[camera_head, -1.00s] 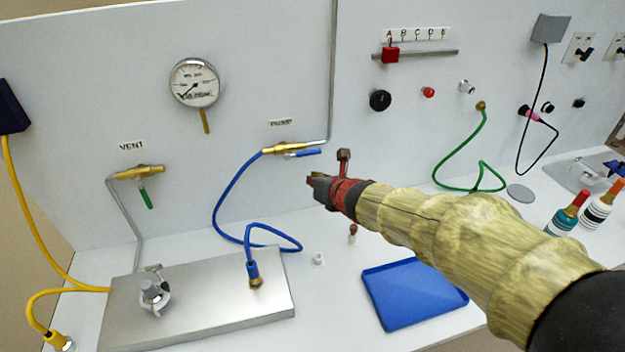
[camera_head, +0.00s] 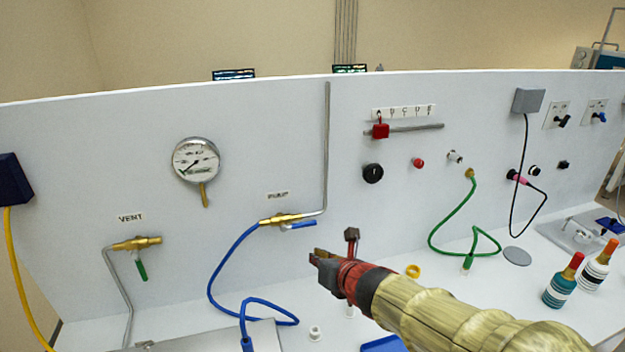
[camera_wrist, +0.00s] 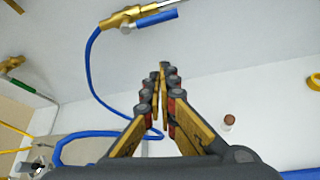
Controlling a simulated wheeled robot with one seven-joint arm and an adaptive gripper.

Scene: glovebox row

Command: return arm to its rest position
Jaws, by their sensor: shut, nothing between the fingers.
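My gripper (camera_head: 318,258) is in front of the white panel, at the lower middle of the head view, on my sleeved arm. Its fingers point left and are shut with nothing between them. In the wrist view my gripper (camera_wrist: 162,70) shows its fingertips together, with the panel and the bench beyond. It appears apart from the pump valve (camera_head: 285,220) and the blue hose (camera_head: 212,275). The rest of my arm runs out of the head view at the bottom.
The panel carries a gauge (camera_head: 196,160), a vent valve (camera_head: 138,243), a red slider (camera_head: 380,131) and a green hose (camera_head: 450,213). A blue tray (camera_head: 384,344) shows at the bottom edge.

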